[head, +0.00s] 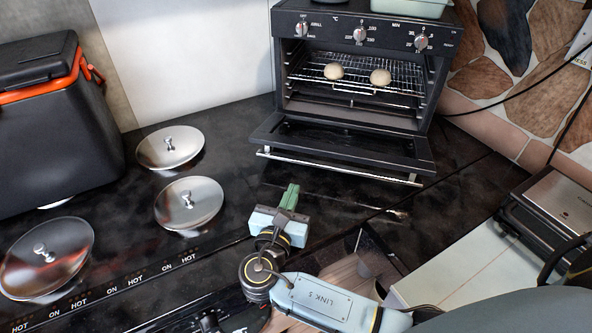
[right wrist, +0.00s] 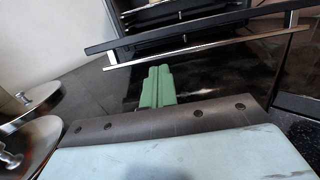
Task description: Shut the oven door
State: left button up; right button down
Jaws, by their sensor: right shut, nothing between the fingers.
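The black toaster oven (head: 362,119) stands at the back of the dark counter. Its door (head: 345,147) hangs open, folded down toward me, with a silver handle bar (head: 335,167) along its front edge. Two round buns sit on the wire rack (head: 360,84) inside. My right gripper (head: 291,193) is shut and empty, in front of the door's left part and apart from the handle. In the right wrist view its green fingers (right wrist: 156,86) are together, with the handle (right wrist: 205,51) beyond them. My left gripper is not in view.
Several silver lids (head: 188,203) lie on the counter at the left. A black cooler with an orange rim (head: 60,130) stands behind them. A grill appliance (head: 555,205) is at the right. A pale green container (head: 408,7) rests on the oven.

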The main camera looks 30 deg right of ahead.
jog(key=x, duration=1)
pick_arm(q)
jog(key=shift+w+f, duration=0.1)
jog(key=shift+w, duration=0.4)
pick_arm(e)
jog(key=shift+a+r, duration=0.1)
